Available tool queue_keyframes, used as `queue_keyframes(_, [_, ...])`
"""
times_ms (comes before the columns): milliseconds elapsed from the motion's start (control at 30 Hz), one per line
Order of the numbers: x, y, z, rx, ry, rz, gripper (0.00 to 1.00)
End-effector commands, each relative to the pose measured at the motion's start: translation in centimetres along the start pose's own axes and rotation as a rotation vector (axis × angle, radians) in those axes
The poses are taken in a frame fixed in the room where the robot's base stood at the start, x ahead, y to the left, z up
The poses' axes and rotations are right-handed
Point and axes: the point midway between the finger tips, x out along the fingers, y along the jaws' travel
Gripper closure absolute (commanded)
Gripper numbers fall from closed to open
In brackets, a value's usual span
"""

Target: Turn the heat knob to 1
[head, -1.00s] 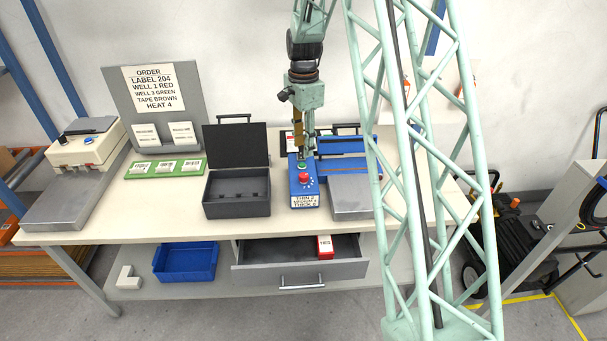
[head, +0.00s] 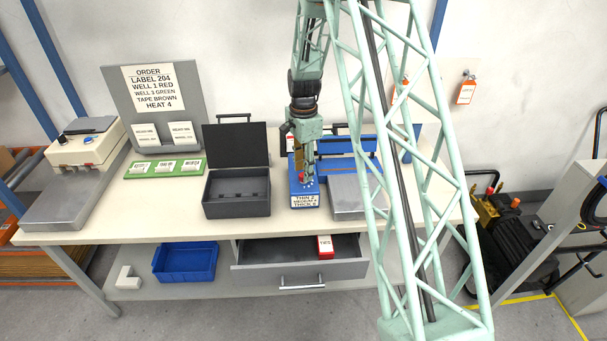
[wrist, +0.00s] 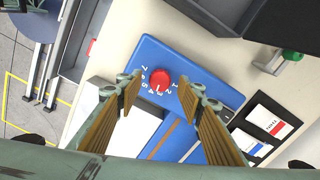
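The red heat knob (wrist: 161,80) sits on a blue control box (wrist: 205,85), ringed by white printed numbers; 1 to 5 and 7 can be made out in the wrist view. I cannot tell which number the knob points at. My gripper (wrist: 160,86) is open, with one tan finger on each side of the knob and a visible gap on both sides. In the head view the blue box (head: 297,188) stands on the bench and my gripper (head: 308,178) reaches down over it, mostly covering the knob.
An open dark case (head: 237,205) stands left of the box and a grey metal block (head: 347,203) stands close on its right. Behind is blue equipment (head: 340,163). An order board (head: 188,105) reads HEAT 4. An open drawer (head: 300,270) is below.

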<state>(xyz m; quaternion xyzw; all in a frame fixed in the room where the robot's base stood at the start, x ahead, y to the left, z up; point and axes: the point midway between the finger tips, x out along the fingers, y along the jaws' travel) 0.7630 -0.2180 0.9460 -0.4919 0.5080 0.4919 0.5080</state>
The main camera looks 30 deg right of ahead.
Motion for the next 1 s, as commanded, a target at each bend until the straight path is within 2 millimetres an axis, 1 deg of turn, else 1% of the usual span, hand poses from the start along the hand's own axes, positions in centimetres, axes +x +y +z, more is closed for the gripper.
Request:
queue_keyframes(100, [1.0,0.0,0.0,0.0,0.0,0.001,0.65])
queue_keyframes(233, [1.6,0.0,0.0,0.0,0.0,0.0,0.65])
queue_keyframes(633, [1.9,0.0,0.0,0.0,0.0,0.0,0.65])
queue_keyframes(900, [1.9,0.0,0.0,0.0,0.0,0.0,0.89])
queue_keyframes(1000, [1.9,0.0,0.0,0.0,0.0,0.0,0.89])
